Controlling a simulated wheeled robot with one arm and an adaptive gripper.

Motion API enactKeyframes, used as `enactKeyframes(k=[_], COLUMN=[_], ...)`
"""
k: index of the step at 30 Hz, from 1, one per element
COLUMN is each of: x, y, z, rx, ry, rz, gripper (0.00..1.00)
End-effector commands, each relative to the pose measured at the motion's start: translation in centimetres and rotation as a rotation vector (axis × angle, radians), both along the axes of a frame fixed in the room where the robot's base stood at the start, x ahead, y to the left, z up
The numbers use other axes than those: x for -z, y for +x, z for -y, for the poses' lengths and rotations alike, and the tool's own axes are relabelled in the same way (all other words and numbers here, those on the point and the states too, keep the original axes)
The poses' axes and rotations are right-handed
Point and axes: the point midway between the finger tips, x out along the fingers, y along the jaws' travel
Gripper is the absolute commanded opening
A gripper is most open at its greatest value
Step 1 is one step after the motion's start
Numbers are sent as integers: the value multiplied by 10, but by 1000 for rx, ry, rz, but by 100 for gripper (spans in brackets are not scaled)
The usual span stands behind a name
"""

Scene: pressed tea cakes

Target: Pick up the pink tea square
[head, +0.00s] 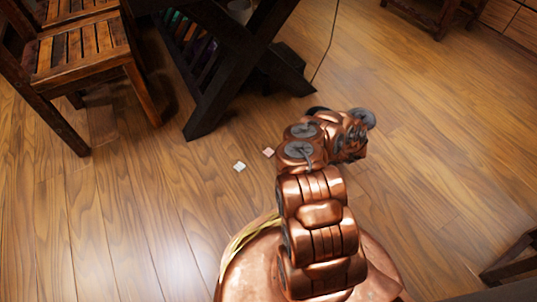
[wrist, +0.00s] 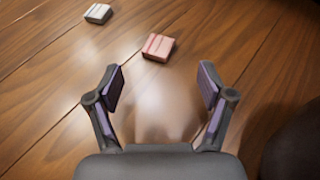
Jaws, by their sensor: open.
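The pink tea square (wrist: 158,47) lies flat on the wooden floor in the wrist view, ahead of my open fingers and roughly between their lines. It also shows in the head view (head: 268,153), small, just left of my arm. My gripper (wrist: 161,85) is open and empty, with the square a little beyond the fingertips and apart from them. In the head view my gripper's fingers are hidden or too unclear behind the copper arm.
A white tea square (wrist: 98,13) lies on the floor to the left of the pink one. A dark table (head: 235,75) with crossed legs and a slatted wooden chair (head: 85,50) stand beyond. The floor (head: 440,130) on the right is clear.

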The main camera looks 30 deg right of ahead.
Motion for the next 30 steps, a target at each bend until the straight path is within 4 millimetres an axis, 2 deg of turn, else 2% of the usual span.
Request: enactKeyframes(k=[8,16,21,27,30], x=[10,29,32,31,31], y=[16,34,47,48,48], z=[-14,-32,-42,-42,-42], rx=[-4,-4,-4,-3,-3], ry=[1,-1,-1,-2,-2], rz=[2,2,2,1,1], gripper=[80,80,80,80,72])
